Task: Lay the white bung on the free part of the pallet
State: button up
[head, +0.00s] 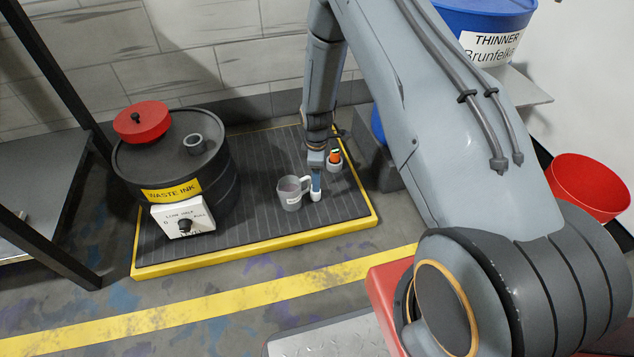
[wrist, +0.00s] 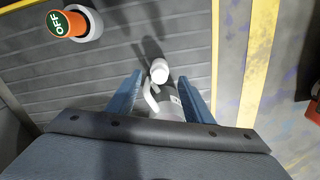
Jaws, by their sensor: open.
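The white bung (head: 316,196) is on the ribbed black pallet (head: 255,228), right beside the grey mug (head: 289,195). In the wrist view the bung (wrist: 160,71) shows between the tips of my open fingers, with the mug (wrist: 166,104) and its pale handle just below it. My gripper (head: 316,188) points down over the bung, its blue fingers apart on either side. It also shows in the wrist view (wrist: 160,76). I cannot tell whether a finger touches the bung.
A black waste ink drum (head: 225,180) with a red lid-like piece (head: 142,121) on top stands on the pallet's left. A white dial box (head: 183,221) is at its front. An orange OFF knob (wrist: 68,24) stands behind my gripper. Bare pallet lies between drum and mug.

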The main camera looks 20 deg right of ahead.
jog(key=s+a+r+m+p, duration=0.1)
jog(key=a+r, duration=0.3)
jog(key=r, duration=0.6)
jog(key=s+a+r+m+p, duration=0.15)
jog(key=a+r, duration=0.25)
jog(key=r, duration=0.5)
jog(key=s+a+r+m, duration=0.2)
jog(key=s+a+r, duration=0.75)
jog(key=r, duration=0.35)
jog(key=s+a+r+m, duration=0.1)
jog(key=s+r, duration=0.5)
jog(key=s, duration=0.6)
jog(key=s+a+r+m+y, duration=0.1)
jog(key=s+r, duration=0.5)
jog(key=s, duration=0.6)
jog(key=shift+s+a+m+y, duration=0.15)
jog(key=shift+s+m+y, duration=0.15)
jog(key=shift+m, duration=0.55)
